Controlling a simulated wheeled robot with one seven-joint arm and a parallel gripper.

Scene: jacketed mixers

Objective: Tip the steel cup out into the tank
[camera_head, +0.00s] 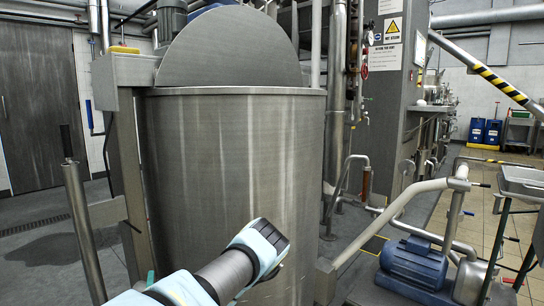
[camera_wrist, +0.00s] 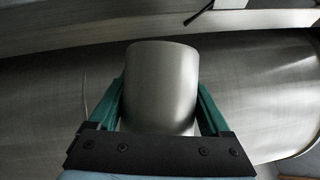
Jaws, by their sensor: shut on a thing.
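The steel cup (camera_wrist: 160,85) is a smooth grey cylinder in the middle of the wrist view. My gripper (camera_wrist: 161,92) is shut on it, with a green finger along each side. The cup's opening and contents cannot be made out. The tank (camera_head: 235,180) is a tall, brushed-steel cylinder in the middle of the head view, with its round lid (camera_head: 235,50) standing upright at the top. The tank's inside is hidden from the head camera.
A blue pump (camera_head: 412,268) with pale pipes stands on the floor at the lower right. A steel post with a handle (camera_head: 80,220) rises left of the tank. Curved brushed metal (camera_wrist: 50,110) fills the wrist view's background. A warning sign (camera_head: 391,30) hangs on a grey column.

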